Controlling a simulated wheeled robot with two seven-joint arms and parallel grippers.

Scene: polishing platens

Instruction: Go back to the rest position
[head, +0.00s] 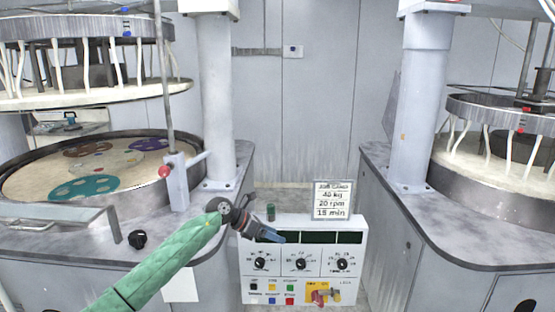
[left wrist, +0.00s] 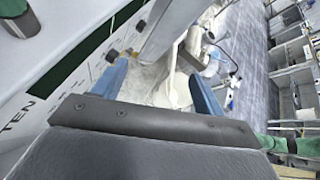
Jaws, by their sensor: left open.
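My left arm comes in from the lower left with a green sleeve. Its gripper (head: 279,237) is in front of the white control panel (head: 350,255), near the left end of the dark display (head: 320,238). In the left wrist view the two blue fingers (left wrist: 160,78) stand apart with nothing held between them. Whether the fingers touch the panel cannot be told. My right gripper does not show in either view.
A job card (head: 332,199) and a small green cylinder (head: 271,212) stand at the panel's top. Left is a platen (head: 120,190) with coloured discs and a post (head: 177,183); right is another platen (head: 490,170). Between the platens' grey housings is a gap.

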